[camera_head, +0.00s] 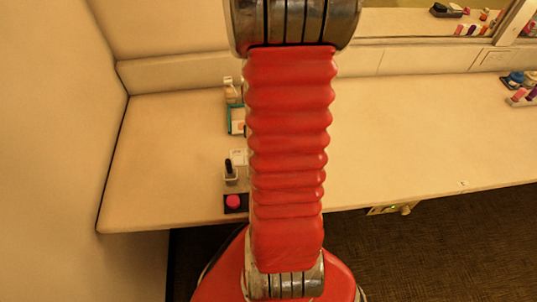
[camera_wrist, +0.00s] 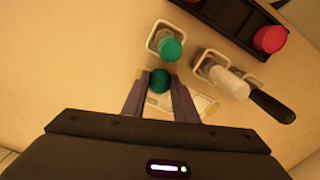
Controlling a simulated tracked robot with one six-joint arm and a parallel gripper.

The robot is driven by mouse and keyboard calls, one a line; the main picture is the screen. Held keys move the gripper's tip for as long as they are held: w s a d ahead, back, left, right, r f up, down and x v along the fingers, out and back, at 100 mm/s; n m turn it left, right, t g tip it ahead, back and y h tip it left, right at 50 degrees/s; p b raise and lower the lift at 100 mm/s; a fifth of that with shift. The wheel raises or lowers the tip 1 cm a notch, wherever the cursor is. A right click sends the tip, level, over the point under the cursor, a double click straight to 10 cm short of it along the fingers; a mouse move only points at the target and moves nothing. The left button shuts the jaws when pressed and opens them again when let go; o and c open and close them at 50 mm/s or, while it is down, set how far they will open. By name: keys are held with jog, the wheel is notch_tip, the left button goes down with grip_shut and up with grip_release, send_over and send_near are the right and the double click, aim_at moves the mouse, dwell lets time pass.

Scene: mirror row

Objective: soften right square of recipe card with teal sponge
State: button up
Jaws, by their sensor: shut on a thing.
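In the wrist view my gripper (camera_wrist: 160,88) is shut on a dark teal rounded piece (camera_wrist: 159,78), which looks like the teal sponge. It is held between the fingertips above the pale counter. In the head view my red arm hides the gripper, the sponge and probably the card.
A green-topped item (camera_wrist: 170,48) stands in a white square holder beyond the fingertips. A black tray (camera_wrist: 222,16) holds a pink round thing (camera_wrist: 270,38).

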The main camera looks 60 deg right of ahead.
jog(key=shift+w+d, duration=0.35)
jog(key=shift+d, duration=0.1)
jog(key=shift+w+d, duration=0.4)
jog(key=shift+w+d, duration=0.15)
jog(key=shift+d, duration=0.1)
dwell(0.4)
jog(key=shift+a, duration=0.1)
jog(key=shift+s+a, duration=0.3)
jog(key=shift+s+a, duration=0.4)
jog(key=shift+a, duration=0.05)
